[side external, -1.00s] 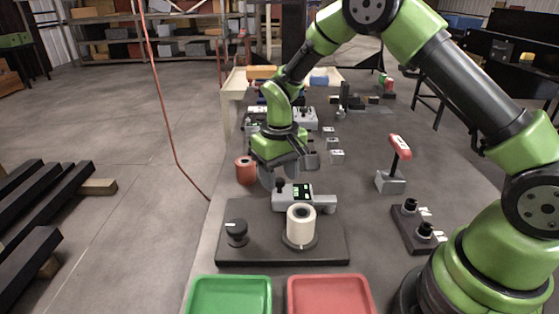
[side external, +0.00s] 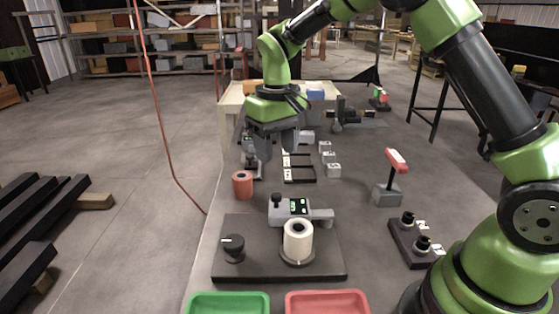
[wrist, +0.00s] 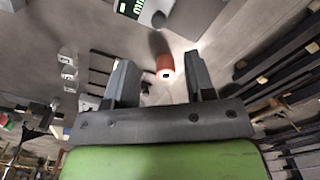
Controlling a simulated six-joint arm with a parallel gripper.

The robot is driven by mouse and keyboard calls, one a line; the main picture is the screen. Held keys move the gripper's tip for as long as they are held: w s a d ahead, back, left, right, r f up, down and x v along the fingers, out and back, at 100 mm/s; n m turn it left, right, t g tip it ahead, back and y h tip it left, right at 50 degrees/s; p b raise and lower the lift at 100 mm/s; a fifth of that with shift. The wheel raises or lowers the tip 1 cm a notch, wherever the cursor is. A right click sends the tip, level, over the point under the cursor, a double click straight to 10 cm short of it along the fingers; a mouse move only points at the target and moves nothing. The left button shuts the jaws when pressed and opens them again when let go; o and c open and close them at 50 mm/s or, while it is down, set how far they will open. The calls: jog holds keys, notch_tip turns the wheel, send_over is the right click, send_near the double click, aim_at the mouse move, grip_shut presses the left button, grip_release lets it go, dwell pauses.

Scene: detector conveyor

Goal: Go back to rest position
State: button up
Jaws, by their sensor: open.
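My gripper (side external: 273,150) hangs in the air above the work table (side external: 225,199), jaws pointing down. It is open with nothing between the fingers. In the wrist view its two grey fingers (wrist: 157,84) stand apart, with an orange-red cylinder (wrist: 165,66) seen beyond the gap. In the side view that cylinder (side external: 242,185) stands on the table, below and left of my gripper, apart from it. A white cylinder (side external: 298,243) stands on the same plate.
A black knob (side external: 233,248) is on the plate. A green tray (side external: 229,303) and a red tray (side external: 327,302) lie in front. A red-handled lever (side external: 394,176) and a two-button box (side external: 413,240) stand right. Small labelled blocks (side external: 326,157) sit behind.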

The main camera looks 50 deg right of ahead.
jog(key=s+a+r+m+t+y, duration=0.15)
jog(key=s+r+t, duration=0.35)
jog(key=s+r, duration=0.9)
jog(key=s+f+t, duration=0.2)
jog(key=s, duration=0.5)
jog(key=shift+s+m, duration=0.4)
jog(key=shift+m, duration=0.05)
